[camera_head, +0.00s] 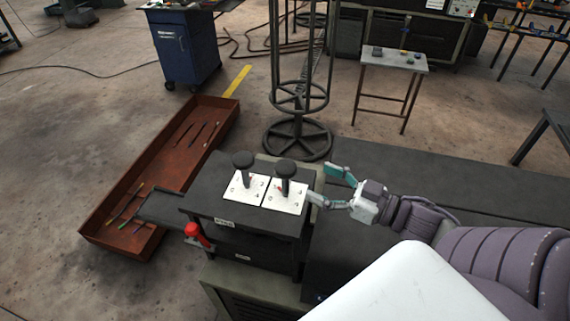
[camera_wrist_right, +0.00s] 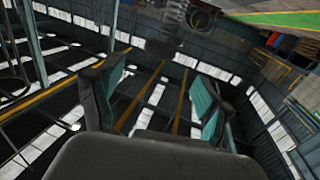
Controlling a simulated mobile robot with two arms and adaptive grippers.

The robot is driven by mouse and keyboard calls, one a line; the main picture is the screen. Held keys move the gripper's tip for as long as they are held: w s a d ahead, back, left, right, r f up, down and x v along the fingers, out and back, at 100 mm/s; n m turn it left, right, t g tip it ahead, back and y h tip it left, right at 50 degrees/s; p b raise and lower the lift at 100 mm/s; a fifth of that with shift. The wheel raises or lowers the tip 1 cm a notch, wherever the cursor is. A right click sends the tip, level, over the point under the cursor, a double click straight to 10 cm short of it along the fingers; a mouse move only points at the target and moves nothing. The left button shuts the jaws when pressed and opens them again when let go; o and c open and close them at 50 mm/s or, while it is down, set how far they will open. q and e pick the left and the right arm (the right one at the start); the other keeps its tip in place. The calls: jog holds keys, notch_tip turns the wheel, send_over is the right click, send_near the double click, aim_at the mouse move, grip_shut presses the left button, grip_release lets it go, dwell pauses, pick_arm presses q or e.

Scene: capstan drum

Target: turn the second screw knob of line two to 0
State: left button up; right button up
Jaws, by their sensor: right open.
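A dark box (camera_head: 210,206) stands at the centre of the head view. Two white plates with digits lie on its top, a left plate (camera_head: 240,194) and a right plate (camera_head: 291,200). A dark, round-topped knob rises over each, a left knob (camera_head: 243,159) and a right knob (camera_head: 286,169). Which one the task names, and the settings, I cannot tell. My right gripper (camera_head: 322,182) is open and empty just right of the right plate, apart from the right knob. Its spread fingers with teal pads also show in the right wrist view (camera_wrist_right: 156,92). My left gripper is not in view.
A red handle (camera_head: 197,235) sticks out of the box's front left. A rusty tray (camera_head: 190,160) with thin tools lies to the left. A round metal stand (camera_head: 297,138) rises behind the box. A dark flat surface (camera_head: 440,185) extends right.

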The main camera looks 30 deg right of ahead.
aim_at(295, 171)
jog(key=x, duration=0.4)
jog(key=shift+r, duration=0.1)
jog(key=p+x, duration=0.1)
jog(key=x, duration=0.3)
jog(key=shift+w, duration=0.15)
jog(key=shift+w+a, duration=0.2)
jog(key=shift+w, duration=0.2)
jog(key=shift+c, duration=0.6)
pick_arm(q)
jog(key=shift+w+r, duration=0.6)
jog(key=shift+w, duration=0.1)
pick_arm(e)
jog(key=c, duration=1.1)
